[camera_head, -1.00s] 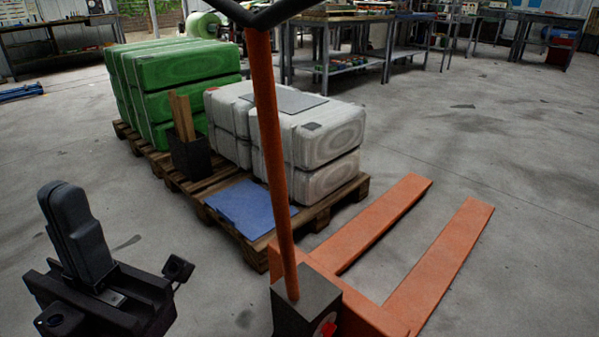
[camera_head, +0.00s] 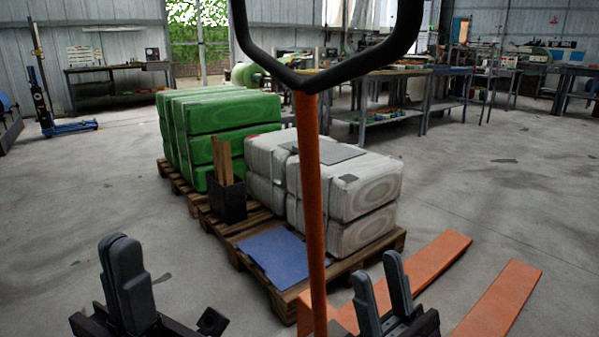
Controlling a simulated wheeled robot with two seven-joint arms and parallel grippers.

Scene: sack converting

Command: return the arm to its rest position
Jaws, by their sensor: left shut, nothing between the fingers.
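My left gripper (camera_head: 121,250) is at the lower left of the head view, over bare floor. Its dark fingers are shut together with nothing between them. My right gripper (camera_head: 378,268) is at the bottom, right of the orange pole. Its two fingers point up and stand apart, with nothing seen between them. Both grippers are in front of the loaded pallets and appear apart from the goods. Most of both arms is out of view.
An orange pallet truck with a black handle (camera_head: 409,22) stands close in front. Wooden pallets (camera_head: 237,257) hold green sacks (camera_head: 232,114), white sacks (camera_head: 355,187), a blue sheet (camera_head: 277,254) and a black bin (camera_head: 228,201). Workbenches stand behind.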

